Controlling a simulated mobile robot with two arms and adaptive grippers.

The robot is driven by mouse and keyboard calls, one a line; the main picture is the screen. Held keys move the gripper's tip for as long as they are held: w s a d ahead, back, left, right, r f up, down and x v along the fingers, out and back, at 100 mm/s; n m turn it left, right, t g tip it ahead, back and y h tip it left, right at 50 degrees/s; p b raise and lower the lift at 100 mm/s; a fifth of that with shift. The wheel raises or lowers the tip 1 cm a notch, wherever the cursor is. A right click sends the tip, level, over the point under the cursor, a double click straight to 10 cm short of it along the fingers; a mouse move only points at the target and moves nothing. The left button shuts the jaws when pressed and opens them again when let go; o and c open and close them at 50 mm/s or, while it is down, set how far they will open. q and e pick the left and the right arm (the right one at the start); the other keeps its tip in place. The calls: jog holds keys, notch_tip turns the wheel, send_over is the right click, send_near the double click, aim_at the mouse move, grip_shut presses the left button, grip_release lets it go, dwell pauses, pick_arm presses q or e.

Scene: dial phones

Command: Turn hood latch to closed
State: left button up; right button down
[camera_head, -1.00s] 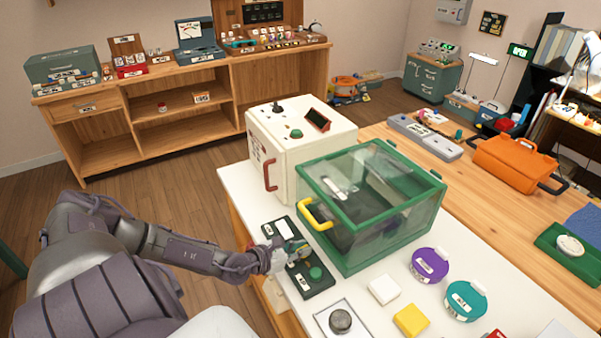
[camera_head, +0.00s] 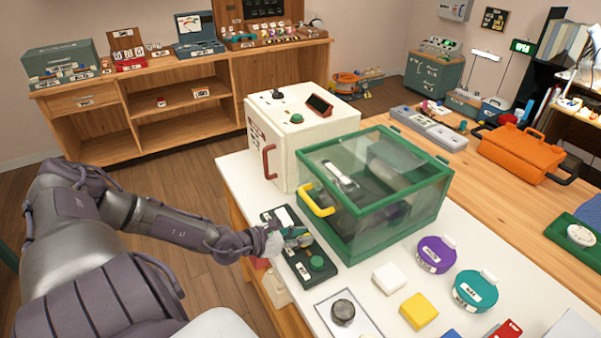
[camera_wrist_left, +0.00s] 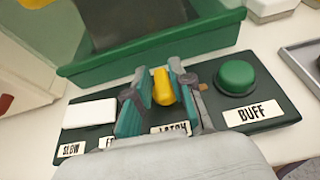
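The hood is a clear box with a green frame (camera_head: 372,190) and a yellow handle (camera_head: 314,203) on its left side; its lid looks down. Beside it lies a dark control panel (camera_head: 325,279) with a white button (camera_wrist_left: 89,114) and a green BUFF button (camera_wrist_left: 236,77). A yellow latch lever (camera_wrist_left: 162,88) stands on the panel above a partly covered LATCH label. My left gripper (camera_head: 300,238) is at the panel, and its fingers (camera_wrist_left: 160,92) stand on both sides of the lever. Whether both fingers press it is unclear. My right gripper is not in view.
A white cabinet (camera_head: 290,150) with a red handle stands behind the panel. A dark knob on a plate (camera_head: 343,312), a white block (camera_head: 389,277), a yellow block (camera_head: 418,311) and purple (camera_head: 436,255) and teal (camera_head: 474,291) round items lie in front of the hood.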

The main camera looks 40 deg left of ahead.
pick_arm(q)
jog(key=shift+o, duration=1)
jog(key=shift+s, duration=0.15)
jog(key=v, duration=1.1)
jog(key=shift+s+r, duration=0.2)
jog(key=shift+s, duration=0.1)
jog(key=shift+a, duration=0.15)
